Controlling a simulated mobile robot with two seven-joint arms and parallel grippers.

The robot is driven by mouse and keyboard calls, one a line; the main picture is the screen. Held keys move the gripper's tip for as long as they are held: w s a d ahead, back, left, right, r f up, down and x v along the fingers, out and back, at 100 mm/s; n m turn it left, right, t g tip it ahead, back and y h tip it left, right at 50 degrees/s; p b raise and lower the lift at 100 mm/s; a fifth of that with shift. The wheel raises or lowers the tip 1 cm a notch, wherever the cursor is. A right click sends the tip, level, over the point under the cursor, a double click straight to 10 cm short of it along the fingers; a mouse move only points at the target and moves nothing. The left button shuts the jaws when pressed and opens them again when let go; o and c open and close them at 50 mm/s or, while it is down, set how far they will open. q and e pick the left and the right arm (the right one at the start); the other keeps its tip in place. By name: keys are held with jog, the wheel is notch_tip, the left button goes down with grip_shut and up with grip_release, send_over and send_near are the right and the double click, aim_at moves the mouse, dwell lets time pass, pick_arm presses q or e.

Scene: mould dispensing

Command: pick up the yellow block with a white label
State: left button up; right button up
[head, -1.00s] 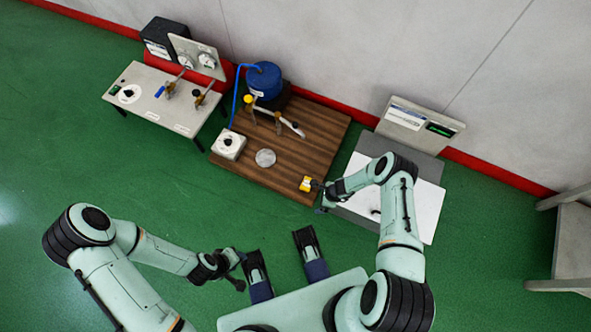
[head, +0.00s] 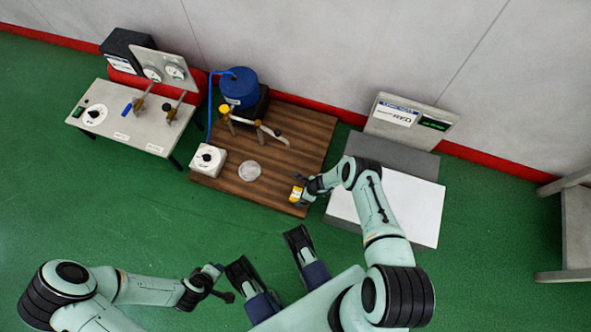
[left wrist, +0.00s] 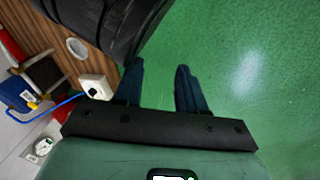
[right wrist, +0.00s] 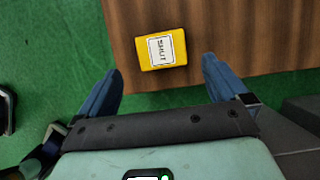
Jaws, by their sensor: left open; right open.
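The yellow block (head: 296,194) with a white label lies at the front right corner of the brown wooden board. In the right wrist view the yellow block (right wrist: 161,49) lies flat near the board's edge, its label reading "SHUT". My right gripper (head: 304,188) is at the block in the head view and partly hides it. In the right wrist view my right gripper (right wrist: 162,78) is open, with the block ahead of and between the lines of its fingers, nothing held. My left gripper (left wrist: 160,72) is open and empty, over the green floor.
The wooden board (head: 290,140) also carries a blue pot (head: 238,88), a white dial box (head: 208,160) and a clear round dish (head: 250,171). A white panel (head: 410,210) lies right of the board. A bench (head: 130,125) with valves stands at left.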

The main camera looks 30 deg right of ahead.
aim_at(297, 195)
jog(key=shift+b+x, duration=0.45)
jog(key=shift+x, duration=0.35)
jog(key=b+x, duration=0.4)
jog(key=shift+w+f, duration=0.15)
jog(key=shift+f, duration=0.15)
pick_arm(q)
jog(key=s+a+f+g, duration=0.1)
jog(key=s+f+g, duration=0.3)
jog(key=s+f, duration=0.3)
jog(key=s, duration=0.3)
jog(key=shift+s+a+n, duration=0.2)
jog(key=shift+n, duration=0.2)
pick_arm(e)
jog(key=c, duration=1.1)
